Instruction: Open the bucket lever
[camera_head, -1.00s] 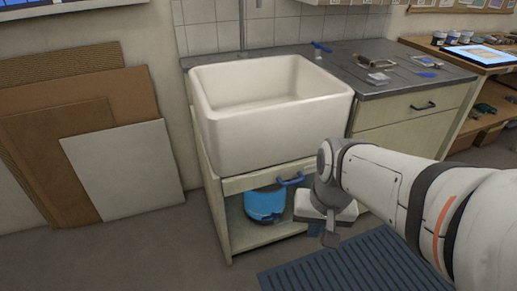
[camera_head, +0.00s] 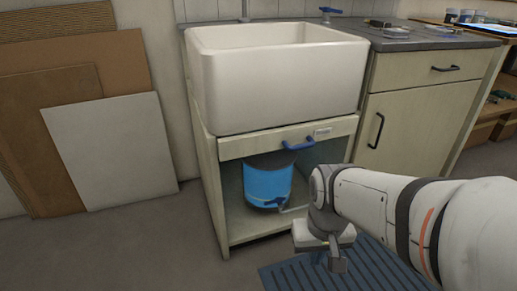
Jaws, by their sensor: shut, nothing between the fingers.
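A blue bucket (camera_head: 267,181) stands upright in the open cabinet space under the white sink. A small dark blue lever (camera_head: 272,203) shows low on the bucket's front. A pale pipe or spout seems to run to its right, partly behind my arm. My gripper (camera_head: 337,264) points downward, in front and to the right of the bucket, apart from it. Its fingers are shut and hold nothing. The bucket's right side is clear of my arm in this view.
The white sink (camera_head: 280,75) sits on a cabinet with a blue handle (camera_head: 298,143) on its front rail. A ribbed blue mat (camera_head: 300,276) lies on the floor below my gripper. Boards (camera_head: 110,145) lean on the wall at left. The floor before the cabinet's left side is clear.

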